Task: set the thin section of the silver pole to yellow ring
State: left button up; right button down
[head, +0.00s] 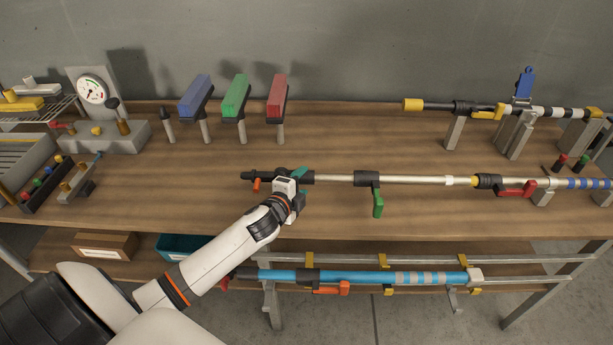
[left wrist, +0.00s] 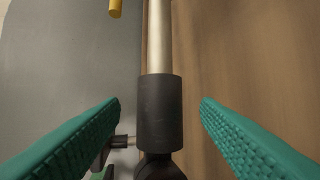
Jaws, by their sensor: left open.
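The silver pole (head: 335,179) lies level across the middle of the table, held above it. It carries black clamps, one with a green lever (head: 378,204) and one with a red lever (head: 517,190). My left gripper (head: 298,179) is at the pole's left part, by the black end with an orange lever. In the left wrist view its teal fingers (left wrist: 160,118) are open on both sides of a black collar (left wrist: 160,105), apart from it. My right gripper is not seen.
Another pole with a yellow end (head: 412,104) rests on grey stands behind. Blue, green and red blocks (head: 279,97) stand on posts at the back. A gauge (head: 93,90) is at the left. A blue pole (head: 375,277) lies on the lower shelf.

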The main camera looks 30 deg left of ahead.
pick_arm(q)
jog(key=shift+x, duration=2)
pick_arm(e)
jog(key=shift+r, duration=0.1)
pick_arm(q)
jog(key=shift+c, duration=0.3)
